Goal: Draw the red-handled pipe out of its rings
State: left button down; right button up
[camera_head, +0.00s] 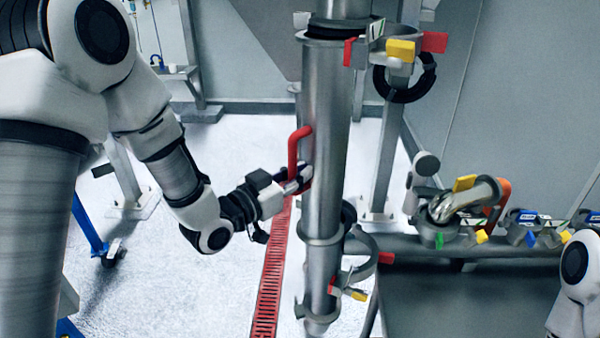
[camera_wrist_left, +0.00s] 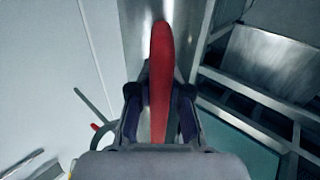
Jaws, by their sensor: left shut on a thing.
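The pipe (camera_head: 326,150) is a grey metal tube standing upright in the middle of the head view, with a red handle (camera_head: 295,150) on its left side. An upper ring (camera_head: 335,36) with red and yellow tabs sits around its top, and a lower ring (camera_head: 322,240) is near its lower part. My left gripper (camera_head: 296,181) is at the lower part of the handle. In the left wrist view the red handle (camera_wrist_left: 161,75) runs between the two dark fingers, which are shut on it.
An open clamp ring (camera_head: 365,262) hangs right of the pipe's lower part. A steel post (camera_head: 388,150) stands behind. Floor at the left is mostly free.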

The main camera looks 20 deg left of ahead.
pick_arm(q)
jog(key=shift+s+a+r, duration=0.1)
jog(key=shift+s+a, duration=0.05)
jog(key=shift+s, duration=0.5)
dwell(0.3)
